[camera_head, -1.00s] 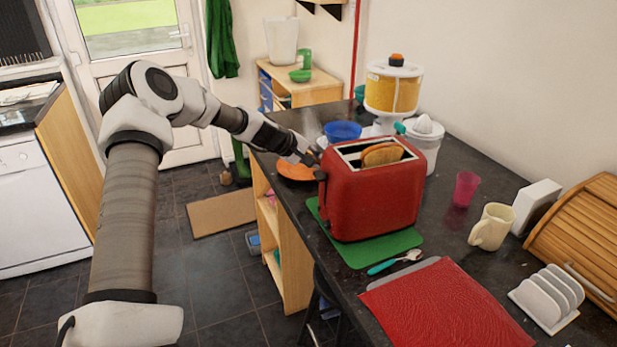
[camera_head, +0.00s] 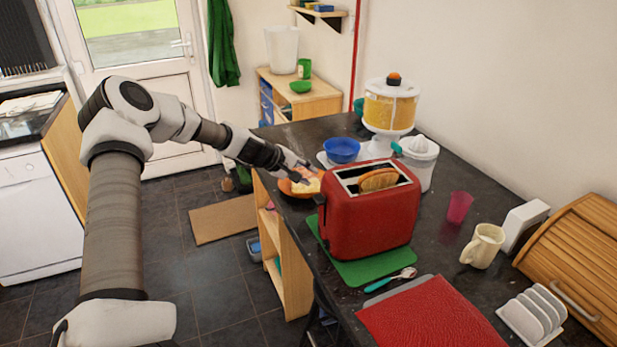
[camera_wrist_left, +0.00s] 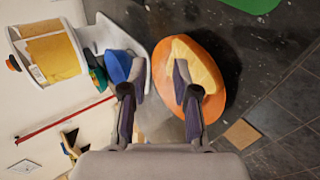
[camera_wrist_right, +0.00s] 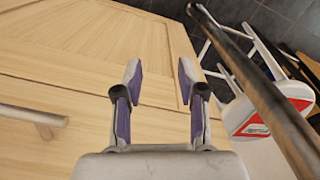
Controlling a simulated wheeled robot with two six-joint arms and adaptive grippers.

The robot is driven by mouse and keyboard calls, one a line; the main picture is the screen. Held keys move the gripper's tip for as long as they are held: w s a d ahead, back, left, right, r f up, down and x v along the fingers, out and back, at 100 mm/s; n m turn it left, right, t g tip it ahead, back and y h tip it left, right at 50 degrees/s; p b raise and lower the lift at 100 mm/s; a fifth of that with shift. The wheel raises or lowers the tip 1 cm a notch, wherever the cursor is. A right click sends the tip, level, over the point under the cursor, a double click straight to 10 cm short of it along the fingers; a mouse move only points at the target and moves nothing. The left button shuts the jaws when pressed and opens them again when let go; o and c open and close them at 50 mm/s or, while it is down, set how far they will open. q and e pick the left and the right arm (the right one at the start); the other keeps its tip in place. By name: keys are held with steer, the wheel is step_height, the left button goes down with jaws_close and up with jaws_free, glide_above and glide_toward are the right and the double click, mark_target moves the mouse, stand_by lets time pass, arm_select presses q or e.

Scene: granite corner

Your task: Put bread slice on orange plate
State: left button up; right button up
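A pale bread slice (camera_head: 308,185) lies on the orange plate (camera_head: 286,189), left of the red toaster. In the left wrist view the slice (camera_wrist_left: 198,62) lies over the middle of the orange plate (camera_wrist_left: 213,100), reaching its rim. My left gripper (camera_head: 301,172) is just above the plate. Its fingers are apart with a gap between them; one fingertip overlaps the slice in view, and I cannot tell whether it touches. Browned bread (camera_head: 378,180) stands in a slot of the toaster (camera_head: 368,222). My right gripper (camera_wrist_right: 160,78) is open and empty, away from the counter items.
A blue bowl (camera_head: 341,150) and a juice dispenser (camera_head: 390,104) stand behind the plate. The toaster is on a green mat (camera_head: 372,270) close to the right. A pink cup (camera_head: 459,207) and mug (camera_head: 483,246) are further right. A wooden surface (camera_wrist_right: 95,50) lies before my right gripper.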

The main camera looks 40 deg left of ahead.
arm_select(q)
steer(key=p+v, duration=0.3)
steer(key=p, duration=0.1)
steer(key=shift+s+r, duration=0.1)
step_height(320, 180, up, 8)
steer(key=s+p, duration=0.2)
steer(key=p, duration=0.8)
steer(key=shift+a+p, duration=0.3)
